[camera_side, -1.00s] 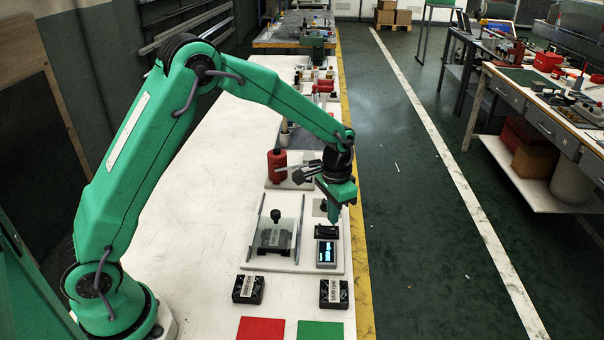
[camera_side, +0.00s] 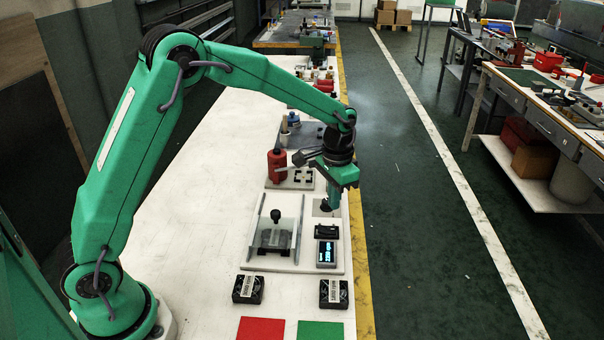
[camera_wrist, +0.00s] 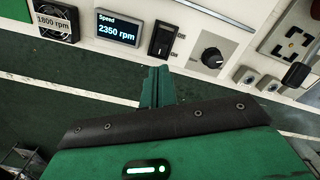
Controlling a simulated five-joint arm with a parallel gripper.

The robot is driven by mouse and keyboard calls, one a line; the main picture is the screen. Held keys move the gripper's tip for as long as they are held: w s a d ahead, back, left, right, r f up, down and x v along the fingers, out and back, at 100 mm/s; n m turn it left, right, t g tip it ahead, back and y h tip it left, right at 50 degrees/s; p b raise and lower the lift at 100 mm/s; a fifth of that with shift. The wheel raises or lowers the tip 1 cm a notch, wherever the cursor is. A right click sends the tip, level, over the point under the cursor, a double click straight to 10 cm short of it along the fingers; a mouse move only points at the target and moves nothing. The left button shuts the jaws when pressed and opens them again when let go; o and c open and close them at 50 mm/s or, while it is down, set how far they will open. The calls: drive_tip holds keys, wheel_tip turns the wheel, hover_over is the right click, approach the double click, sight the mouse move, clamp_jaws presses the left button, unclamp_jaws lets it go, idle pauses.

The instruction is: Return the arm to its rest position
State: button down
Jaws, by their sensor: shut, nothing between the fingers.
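My green gripper (camera_side: 328,205) is shut and empty. In the side view it hangs above the right edge of the white panel, over a small grey plate and a little beyond the black switch (camera_side: 327,231). In the wrist view its closed fingers (camera_wrist: 157,85) point toward the panel's edge, apart from the switch (camera_wrist: 162,39). My arm is raised, bent at the elbow and stretched out along the bench. The display (camera_side: 327,253) is lit; in the wrist view it (camera_wrist: 117,27) reads "Speed 2350 rpm".
A black knob (camera_wrist: 212,57) is on the panel. A clear-walled unit (camera_side: 274,238) stands left of the display. Two small fans, left (camera_side: 248,289) and right (camera_side: 334,293), sit in front, near a red mat (camera_side: 261,329) and a green mat (camera_side: 320,331). A red bottle (camera_side: 277,166) stands behind.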

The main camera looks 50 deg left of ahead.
drive_tip(key=shift+r, duration=0.1)
drive_tip(key=s+a+r+n+t, duration=0.1)
drive_tip(key=s+a+r+t, duration=0.2)
drive_tip(key=s+r, duration=0.9)
drive_tip(key=s+a+r+n+t, duration=0.1)
drive_tip(key=s+r+n+t, duration=0.1)
drive_tip(key=s, duration=1.2)
drive_tip(key=shift+s+a+r+t, duration=0.3)
drive_tip(key=shift+s+r, duration=0.05)
drive_tip(key=shift+s, duration=0.05)
